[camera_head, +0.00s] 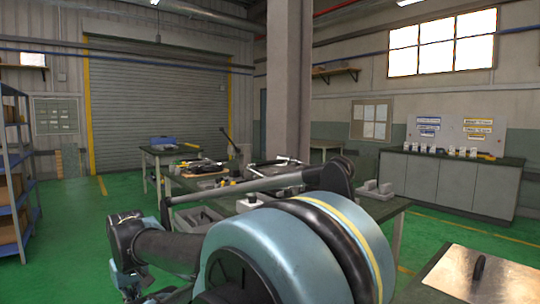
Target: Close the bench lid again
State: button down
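A bench with a dark top (413,291) stands at the lower right, cut off by the picture edge. A brushed-metal panel with a black handle (480,267) lies on it and looks like the bench lid. The panel appears to lie flat, but its near and right parts are out of the picture, so I cannot tell whether it fully covers an opening. My arm fills the lower middle, with its large blue-grey joint to the left of the bench. I cannot make out my gripper's fingers in this view, and nothing of it shows at the panel.
A long dark workbench (380,208) with tools and grey blocks stands behind my arm. Grey cabinets (440,182) line the right wall. A blue shelf rack (15,190) stands at the left. A pillar (289,80) rises in the middle. Green floor is free at left.

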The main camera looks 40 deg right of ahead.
aim_at(297, 190)
jog(key=z, duration=0.4)
jog(key=i, duration=0.9)
jog(key=z, duration=0.5)
